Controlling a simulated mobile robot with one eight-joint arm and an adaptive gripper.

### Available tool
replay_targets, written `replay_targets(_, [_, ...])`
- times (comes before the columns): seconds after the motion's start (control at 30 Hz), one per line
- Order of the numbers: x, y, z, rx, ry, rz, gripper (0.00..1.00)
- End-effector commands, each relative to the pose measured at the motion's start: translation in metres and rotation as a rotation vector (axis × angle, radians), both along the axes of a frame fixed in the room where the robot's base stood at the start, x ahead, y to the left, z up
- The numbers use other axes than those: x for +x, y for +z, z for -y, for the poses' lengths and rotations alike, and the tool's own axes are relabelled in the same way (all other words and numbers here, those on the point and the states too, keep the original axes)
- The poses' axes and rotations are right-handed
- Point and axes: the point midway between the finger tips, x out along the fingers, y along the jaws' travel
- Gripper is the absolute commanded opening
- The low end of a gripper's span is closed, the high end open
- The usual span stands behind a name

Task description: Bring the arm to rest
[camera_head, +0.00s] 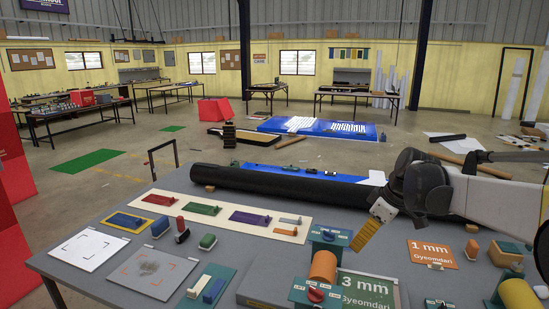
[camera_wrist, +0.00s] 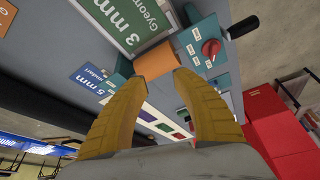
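My gripper (camera_head: 361,246) hangs over the right part of the grey workbench (camera_head: 120,222), its yellow finger pointing down and left. In the wrist view my gripper (camera_wrist: 159,78) shows two yellow fingers spread apart with nothing held between them. My arm reaches in from the right edge of the head view.
A green "3 mm" panel (camera_head: 370,291) and a teal box with a red knob (camera_wrist: 210,50) are near the gripper. An orange "1 mm" card (camera_head: 432,253) lies right. A long black tube (camera_head: 285,184) lies along the bench's far edge. Coloured blocks sit on the left.

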Motion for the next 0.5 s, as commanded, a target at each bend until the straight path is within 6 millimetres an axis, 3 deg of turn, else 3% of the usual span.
replay_targets(0.37, [-0.064,0.001,-0.019,-0.023,-0.208,0.014,0.33])
replay_targets(0.5, [-0.096,-0.004,-0.026,-0.027,-0.309,0.032,0.33])
